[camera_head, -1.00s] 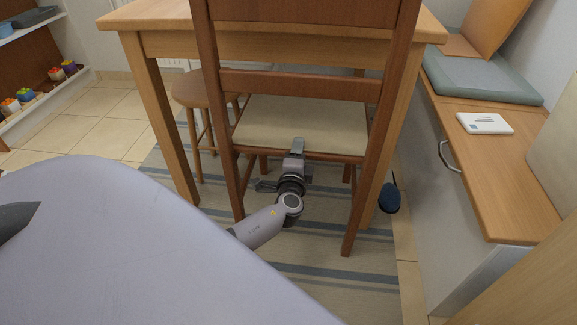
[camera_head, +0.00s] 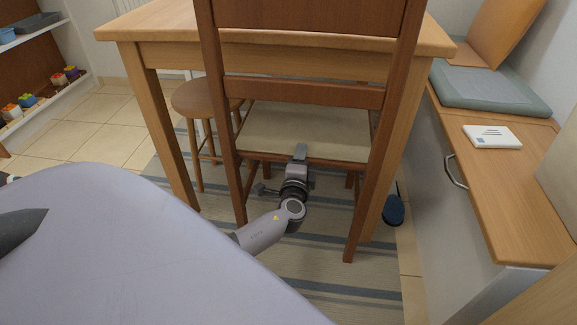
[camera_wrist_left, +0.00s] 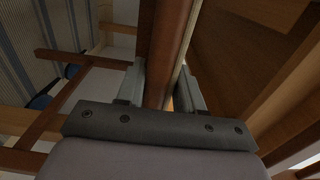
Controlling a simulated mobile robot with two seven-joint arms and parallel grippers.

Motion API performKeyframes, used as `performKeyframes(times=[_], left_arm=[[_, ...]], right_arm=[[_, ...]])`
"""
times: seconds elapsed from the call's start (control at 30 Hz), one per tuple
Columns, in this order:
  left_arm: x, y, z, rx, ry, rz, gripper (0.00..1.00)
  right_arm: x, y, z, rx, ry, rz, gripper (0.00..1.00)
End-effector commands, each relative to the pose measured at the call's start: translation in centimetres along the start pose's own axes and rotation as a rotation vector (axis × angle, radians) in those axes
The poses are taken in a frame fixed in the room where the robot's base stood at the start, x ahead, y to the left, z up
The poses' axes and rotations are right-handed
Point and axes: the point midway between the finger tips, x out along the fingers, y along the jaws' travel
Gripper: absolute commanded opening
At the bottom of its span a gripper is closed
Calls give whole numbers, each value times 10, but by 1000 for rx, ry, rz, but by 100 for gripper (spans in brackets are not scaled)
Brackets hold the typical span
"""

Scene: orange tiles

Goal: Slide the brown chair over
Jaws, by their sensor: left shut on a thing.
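The brown chair (camera_head: 306,92) stands with its back toward me, in front of the wooden table (camera_head: 140,30). Its pale seat cushion (camera_head: 300,130) shows between the back posts. My left gripper (camera_head: 300,155) is at the rear edge of the seat, low between the posts. In the left wrist view its two fingers (camera_wrist_left: 162,88) lie on either side of a brown wooden rail (camera_wrist_left: 168,45) of the chair and are shut on it. My right gripper is not in view.
A round wooden stool (camera_head: 200,98) stands left of the chair, by the table leg. A bench with a cabinet (camera_head: 500,180) runs along the right, with a dark blue round object (camera_head: 393,210) on the floor beside it. A striped rug (camera_head: 330,285) lies below.

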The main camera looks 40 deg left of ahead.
Motion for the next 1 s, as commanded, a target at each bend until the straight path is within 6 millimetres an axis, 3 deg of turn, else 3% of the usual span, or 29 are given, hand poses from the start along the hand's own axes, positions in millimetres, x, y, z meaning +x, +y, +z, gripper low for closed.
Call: performKeyframes(times=[0.07,0.1,0.13,0.67,1.0], left_arm=[[-1,3,2,2,-7,4,0],[-2,2,2,2,-7,3,50],[-2,2,2,2,-6,3,59],[-4,-1,0,1,-1,-2,60],[-53,-2,-1,0,0,-1,60]], right_arm=[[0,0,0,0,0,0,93],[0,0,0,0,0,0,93],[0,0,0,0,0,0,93],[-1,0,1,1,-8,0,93],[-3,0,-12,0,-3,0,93]])
